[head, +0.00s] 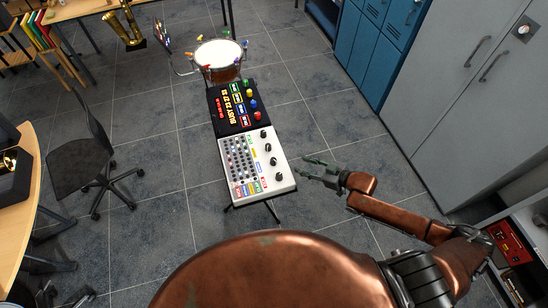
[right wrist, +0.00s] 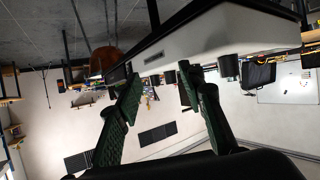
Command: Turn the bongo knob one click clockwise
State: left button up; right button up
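A white drum machine (head: 240,180) stands on a stand in the middle of the head view. A column of several black knobs runs along its right side, among them a knob (head: 273,161). Labels are too small to read, so I cannot tell which is the bongo knob. My right gripper (head: 302,168) is just right of the machine, fingers pointing at the knob side. In the right wrist view its green fingers (right wrist: 160,77) are apart, close to the machine's pale panel (right wrist: 205,38). A black knob (right wrist: 228,68) shows right of the fingers. My left gripper is out of view.
A black unit (head: 236,105) with a red display and coloured knobs adjoins the machine's far end. A drum (head: 219,54) stands beyond it. A chair (head: 82,160) is at left, grey cabinets (head: 440,60) at right. Floor between is clear.

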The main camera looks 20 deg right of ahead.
jog(key=y, duration=0.1)
send_near(275, 160)
jog(key=shift+n, duration=0.4)
jog(key=x, duration=1)
jog(key=shift+w+a+f, duration=0.15)
jog(key=shift+w+a, duration=0.1)
jog(key=shift+a, duration=0.05)
jog(key=shift+c, duration=0.4)
grip_shut()
